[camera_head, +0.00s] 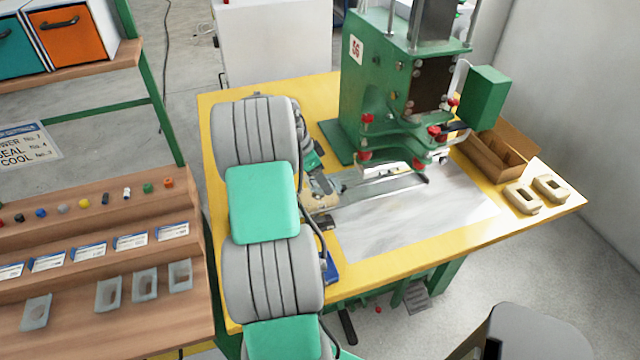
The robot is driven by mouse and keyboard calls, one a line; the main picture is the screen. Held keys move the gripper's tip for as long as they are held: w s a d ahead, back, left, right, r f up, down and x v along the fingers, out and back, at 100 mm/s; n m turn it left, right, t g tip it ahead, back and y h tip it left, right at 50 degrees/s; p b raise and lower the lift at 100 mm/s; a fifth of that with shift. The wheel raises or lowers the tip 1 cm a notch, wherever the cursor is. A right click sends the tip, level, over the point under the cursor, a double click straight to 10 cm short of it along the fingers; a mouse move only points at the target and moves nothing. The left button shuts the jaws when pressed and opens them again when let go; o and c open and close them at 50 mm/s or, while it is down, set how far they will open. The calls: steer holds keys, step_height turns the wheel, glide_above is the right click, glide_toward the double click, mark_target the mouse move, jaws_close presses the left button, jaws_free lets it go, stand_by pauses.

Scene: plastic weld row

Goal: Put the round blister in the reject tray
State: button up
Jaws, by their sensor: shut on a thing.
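My gripper (321,205) is low over the left part of the metal work plate, beside my grey and green arm, which hides much of it. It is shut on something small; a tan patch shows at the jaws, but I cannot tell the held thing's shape. I cannot make out a round blister for certain. No tray is clearly marked as the reject tray. A blue item (332,268), partly behind my arm, lies at the yellow table's front edge; I cannot tell if it is a tray.
A green press (385,90) stands over the metal plate (420,220) on the yellow table (310,88). An open cardboard box (490,158) and two tan pieces (522,198) are at the right. A wooden stepped rack (90,260) with several clear blisters is at the left.

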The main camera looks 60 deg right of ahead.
steer(key=s+a+r+p, duration=0.2)
steer(key=s+a+r, duration=0.1)
steer(key=a+r, duration=0.2)
step_height(320, 180, up, 3)
steer(key=shift+a+f, duration=0.1)
steer(key=shift+a, duration=0.05)
stand_by(0.4)
